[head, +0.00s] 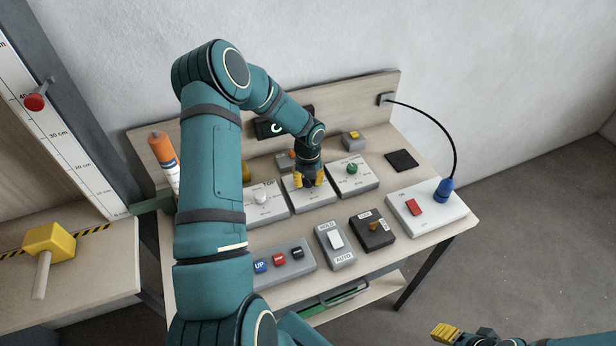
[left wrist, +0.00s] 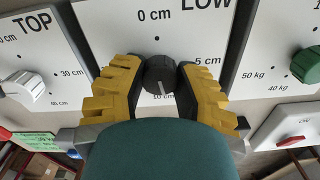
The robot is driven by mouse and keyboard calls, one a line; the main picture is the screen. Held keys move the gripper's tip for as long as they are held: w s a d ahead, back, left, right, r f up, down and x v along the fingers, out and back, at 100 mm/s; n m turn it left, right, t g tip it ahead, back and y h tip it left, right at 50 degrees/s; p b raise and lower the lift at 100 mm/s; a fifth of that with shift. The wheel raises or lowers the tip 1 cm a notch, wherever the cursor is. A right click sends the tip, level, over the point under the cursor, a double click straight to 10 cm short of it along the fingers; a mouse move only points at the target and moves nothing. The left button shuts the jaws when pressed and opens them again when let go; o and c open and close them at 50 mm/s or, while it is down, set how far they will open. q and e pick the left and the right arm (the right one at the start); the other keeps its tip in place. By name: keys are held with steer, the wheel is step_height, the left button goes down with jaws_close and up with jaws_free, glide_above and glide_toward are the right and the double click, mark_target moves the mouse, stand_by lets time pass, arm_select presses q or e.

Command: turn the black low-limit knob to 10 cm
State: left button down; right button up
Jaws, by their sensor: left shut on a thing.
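The black low-limit knob (left wrist: 160,74) sits on the panel marked LOW (left wrist: 200,28), with 0 cm above it, 5 cm to its right and 10 cm below it. Its white pointer line points down, close to the 10 cm label, which is partly covered. My left gripper (left wrist: 158,82) is shut on the knob, one yellow finger on each side. In the head view my left gripper (head: 311,178) hides the knob on the middle panel (head: 308,203). My right gripper (head: 446,332) is at the bottom edge, away from the bench; its opening is unclear.
The TOP panel with a white knob (head: 260,198) is left of the LOW panel, and a panel with a green knob (head: 352,168) is right. In front are a button box (head: 283,265), a grey HOLD/AUTO switch (head: 335,246) and a dark key box (head: 373,232).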

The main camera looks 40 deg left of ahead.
arm_select(q)
steer(key=shift+s+m, duration=0.1)
steer(key=shift+m, duration=0.5)
steer(key=shift+f+p, duration=0.1)
steer(key=shift+p, duration=0.2)
steer(key=c, duration=0.6)
jaws_free()
step_height(320, 180, up, 12)
stand_by(0.3)
